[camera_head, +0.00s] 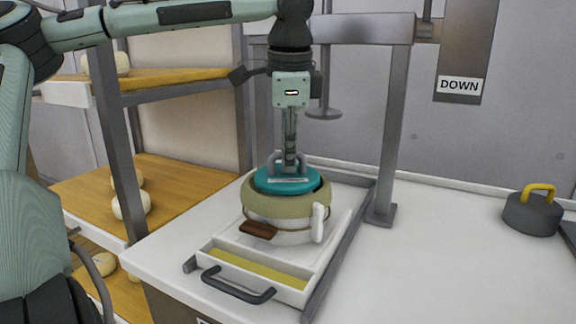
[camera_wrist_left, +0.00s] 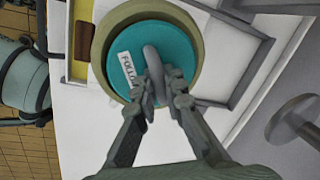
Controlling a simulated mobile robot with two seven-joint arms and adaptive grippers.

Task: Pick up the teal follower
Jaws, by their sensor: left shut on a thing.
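The teal follower (camera_head: 262,184) is a round disc with a grey loop handle. It sits in the mouth of a round olive-rimmed mould (camera_head: 275,207), with the rim around it. In the left wrist view the teal follower (camera_wrist_left: 188,42) bears a white label, partly readable as "FOLLO". My left gripper (camera_head: 289,165) points straight down from above and is shut on the follower's handle. In the left wrist view its fingertips (camera_wrist_left: 163,90) close on the handle. Part of the handle is hidden by the fingers. My right gripper is not in view.
The mould stands on a white tray (camera_head: 231,260) with a grey front handle, under a grey press frame (camera_head: 390,125) with a round press plate (camera_head: 323,113). A dark weight with a yellow handle (camera_head: 533,213) is at right. Shelves with cheeses stand left. The right counter is mostly clear.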

